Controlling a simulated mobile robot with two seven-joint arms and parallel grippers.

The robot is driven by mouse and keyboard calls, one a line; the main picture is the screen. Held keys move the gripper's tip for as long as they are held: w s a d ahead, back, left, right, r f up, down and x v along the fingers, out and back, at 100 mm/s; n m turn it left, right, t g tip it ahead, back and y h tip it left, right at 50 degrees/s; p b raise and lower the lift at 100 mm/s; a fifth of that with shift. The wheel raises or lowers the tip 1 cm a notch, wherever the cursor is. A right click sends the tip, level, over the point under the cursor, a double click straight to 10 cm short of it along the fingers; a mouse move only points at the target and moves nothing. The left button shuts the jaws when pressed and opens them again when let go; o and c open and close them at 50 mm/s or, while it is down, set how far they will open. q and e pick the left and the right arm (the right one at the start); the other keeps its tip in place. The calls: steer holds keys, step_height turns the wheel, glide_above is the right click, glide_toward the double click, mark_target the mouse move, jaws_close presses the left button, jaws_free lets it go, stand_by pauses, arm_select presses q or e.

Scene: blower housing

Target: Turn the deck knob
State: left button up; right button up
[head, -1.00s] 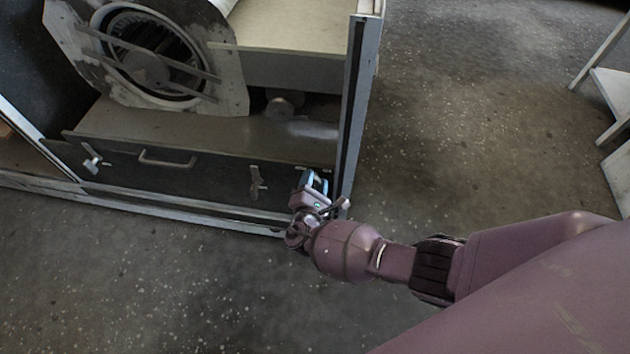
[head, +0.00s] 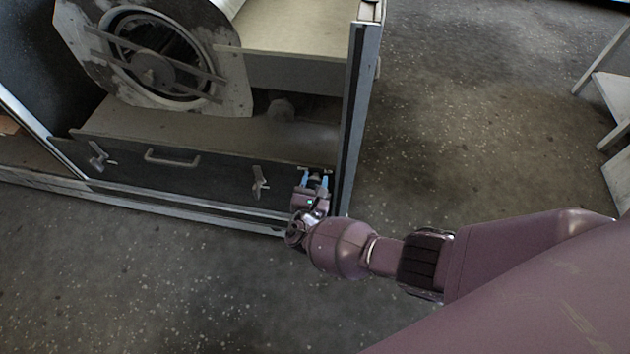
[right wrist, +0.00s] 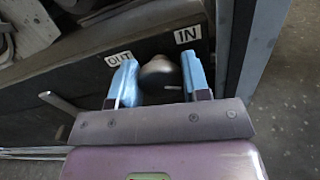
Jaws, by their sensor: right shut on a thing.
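The deck knob (right wrist: 159,74) is a dark, rounded knob on the black front panel, near the "OUT" (right wrist: 118,58) and "IN" (right wrist: 187,35) labels. In the right wrist view the two blue fingers of my right gripper (right wrist: 160,70) sit on either side of it, shut on it. In the head view my right gripper (head: 315,180) is at the panel's right end, beside the metal corner post, and mostly hides the knob. My left gripper is not in view.
The black panel (head: 215,176) carries a handle (head: 172,158) and two T-shaped latches (head: 260,183) (head: 100,156). The blower (head: 155,65) stands behind it. The metal post (head: 358,120) rises close to the right of my gripper. Open floor lies right and in front.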

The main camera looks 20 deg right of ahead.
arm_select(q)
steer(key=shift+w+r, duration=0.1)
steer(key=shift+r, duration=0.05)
arm_select(e)
steer(key=shift+w+d+r, duration=0.1)
steer(key=shift+w+r, duration=0.05)
steer(key=o, duration=0.9)
steer(key=shift+o, duration=0.2)
steer(key=shift+s+a, duration=0.4)
steer(key=shift+s, duration=0.15)
arm_select(q)
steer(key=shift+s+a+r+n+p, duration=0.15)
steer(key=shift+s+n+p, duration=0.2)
steer(key=shift+p, duration=0.45)
arm_select(e)
steer(key=v, duration=0.9)
steer(key=shift+s+a, duration=0.15)
steer(key=shift+s, duration=0.1)
